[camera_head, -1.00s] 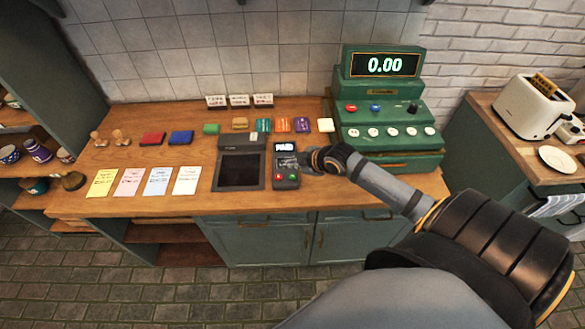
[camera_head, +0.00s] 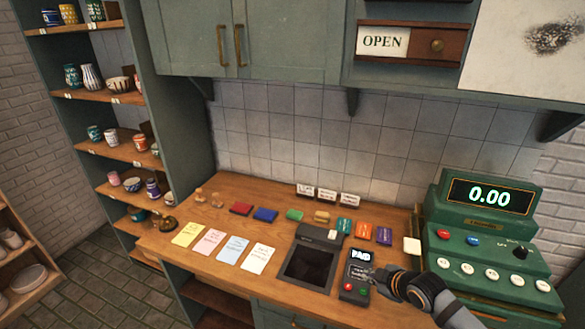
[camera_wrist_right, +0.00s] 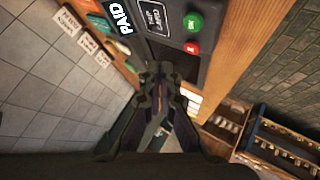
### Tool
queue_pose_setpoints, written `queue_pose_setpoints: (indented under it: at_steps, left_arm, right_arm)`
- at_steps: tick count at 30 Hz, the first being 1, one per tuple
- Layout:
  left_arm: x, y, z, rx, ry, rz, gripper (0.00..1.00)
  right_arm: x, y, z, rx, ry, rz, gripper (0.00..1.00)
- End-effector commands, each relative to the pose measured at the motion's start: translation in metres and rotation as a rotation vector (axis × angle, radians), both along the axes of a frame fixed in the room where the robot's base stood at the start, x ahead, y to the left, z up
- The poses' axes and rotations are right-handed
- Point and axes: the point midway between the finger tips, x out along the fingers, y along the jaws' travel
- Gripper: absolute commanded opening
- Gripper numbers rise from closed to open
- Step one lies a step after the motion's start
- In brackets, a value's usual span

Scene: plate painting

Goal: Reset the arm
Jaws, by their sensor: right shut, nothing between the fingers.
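My right gripper (camera_head: 402,287) is shut and empty in the head view, just right of the card terminal (camera_head: 359,273) at the counter's front right. The terminal's screen reads PAID, with a green and a red button below. In the right wrist view the shut fingers (camera_wrist_right: 160,75) point towards the terminal (camera_wrist_right: 168,22), and I cannot tell whether they touch it. My right arm comes in from the lower right. My left gripper is not in view.
The wooden counter (camera_head: 215,268) holds paper notes, stamps, ink pads and cards. A green cash register (camera_head: 487,225) showing 0.00 stands close right of my right gripper. Cabinets (camera_head: 250,35) hang above. A shelf of pottery (camera_head: 110,98) stands at the left.

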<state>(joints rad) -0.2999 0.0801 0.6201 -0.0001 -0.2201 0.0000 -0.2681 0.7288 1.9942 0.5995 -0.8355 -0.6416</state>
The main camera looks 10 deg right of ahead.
Motion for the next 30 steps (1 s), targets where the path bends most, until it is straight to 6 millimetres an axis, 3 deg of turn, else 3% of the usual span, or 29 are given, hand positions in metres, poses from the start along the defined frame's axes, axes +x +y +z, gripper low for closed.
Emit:
queue_pose_setpoints:
  at_steps: [4,9,15,21,30]
  left_arm:
    - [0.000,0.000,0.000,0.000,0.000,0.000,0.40]
    - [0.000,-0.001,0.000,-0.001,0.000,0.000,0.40]
    - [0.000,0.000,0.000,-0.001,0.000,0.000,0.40]
    - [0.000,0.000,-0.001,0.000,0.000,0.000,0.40]
    - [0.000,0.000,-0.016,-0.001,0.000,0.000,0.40]
  right_arm:
    - [-0.033,0.031,-0.017,0.065,0.093,-0.076,0.00]
    - [-0.091,0.064,-0.029,0.150,0.243,-0.276,0.00]
    - [-0.146,0.077,-0.025,0.221,0.368,-0.538,0.00]
    - [-0.197,0.078,-0.017,0.277,0.466,-0.818,0.00]
    - [-0.180,0.068,-0.123,0.257,0.494,-0.816,0.00]
